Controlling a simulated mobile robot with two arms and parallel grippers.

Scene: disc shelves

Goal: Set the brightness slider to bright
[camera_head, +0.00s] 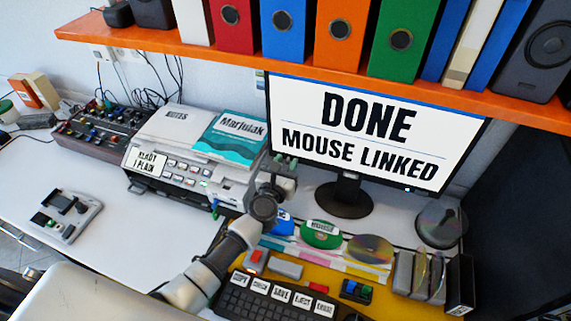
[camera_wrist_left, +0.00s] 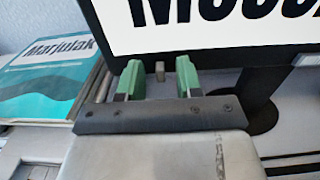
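My left gripper (camera_head: 284,163) is at the lower left corner of the monitor (camera_head: 375,131). In the left wrist view the left gripper (camera_wrist_left: 159,78) is open, with two green finger pads apart. In the head view the gripper hides this spot. The screen reads "DONE MOUSE LINKED". My right gripper is not in view.
A printer-like device (camera_head: 172,168) with notes and a teal Marjulak book (camera_head: 231,138) stands left of the gripper. An orange shelf (camera_head: 200,54) of binders hangs above. A keyboard (camera_head: 262,305) and several discs lie in front. White desk (camera_head: 125,232) at left is mostly clear.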

